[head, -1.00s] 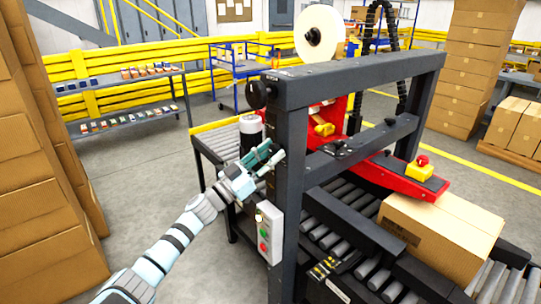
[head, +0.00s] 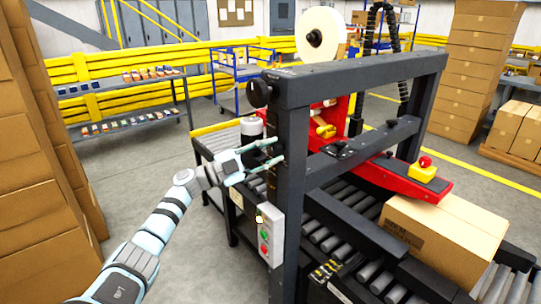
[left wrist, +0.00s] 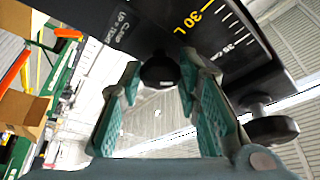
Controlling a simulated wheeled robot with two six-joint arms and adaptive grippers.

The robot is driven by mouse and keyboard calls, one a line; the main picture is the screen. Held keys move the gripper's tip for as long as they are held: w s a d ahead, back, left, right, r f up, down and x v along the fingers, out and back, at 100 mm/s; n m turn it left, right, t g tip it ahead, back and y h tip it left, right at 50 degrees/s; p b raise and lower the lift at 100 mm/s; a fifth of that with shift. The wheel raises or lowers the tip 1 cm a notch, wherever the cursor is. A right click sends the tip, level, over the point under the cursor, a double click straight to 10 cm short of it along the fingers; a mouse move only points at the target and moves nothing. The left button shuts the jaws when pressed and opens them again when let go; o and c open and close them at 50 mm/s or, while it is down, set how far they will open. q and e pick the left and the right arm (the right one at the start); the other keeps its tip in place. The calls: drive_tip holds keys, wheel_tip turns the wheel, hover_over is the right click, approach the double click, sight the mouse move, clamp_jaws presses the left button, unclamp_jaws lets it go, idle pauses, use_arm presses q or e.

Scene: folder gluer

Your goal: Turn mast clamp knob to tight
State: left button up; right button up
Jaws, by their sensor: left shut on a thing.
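The mast clamp knob (left wrist: 160,72) is a small black round knob on the dark mast of the machine (head: 292,190). In the left wrist view it sits between the tips of my left gripper's teal fingers. My left gripper (head: 277,151) reaches the mast's left face in the head view, one finger above the other, and is shut on the knob. In the head view I cannot make out the knob between the fingers. Printed lettering and a yellow and white scale (left wrist: 215,22) show beside the knob. My right gripper is not in view.
A larger black knob (head: 260,93) sticks out higher on the mast. A control box (head: 267,235) with buttons hangs below my gripper. A carton (head: 440,235) lies on the rollers at right. Stacked cartons (head: 40,150) stand close at left.

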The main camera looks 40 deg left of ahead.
use_arm(q)
drive_tip(key=m+g, duration=0.1)
drive_tip(key=m, duration=0.1)
drive_tip(key=m+g, duration=0.1)
drive_tip(key=m, duration=0.2)
drive_tip(key=shift+r, duration=0.2)
drive_tip(key=shift+m+g+y+p, duration=0.3)
drive_tip(key=shift+m+g+p, duration=0.25)
drive_tip(key=shift+m, duration=0.95)
drive_tip(key=o, duration=1.1)
drive_tip(key=v, duration=1.2)
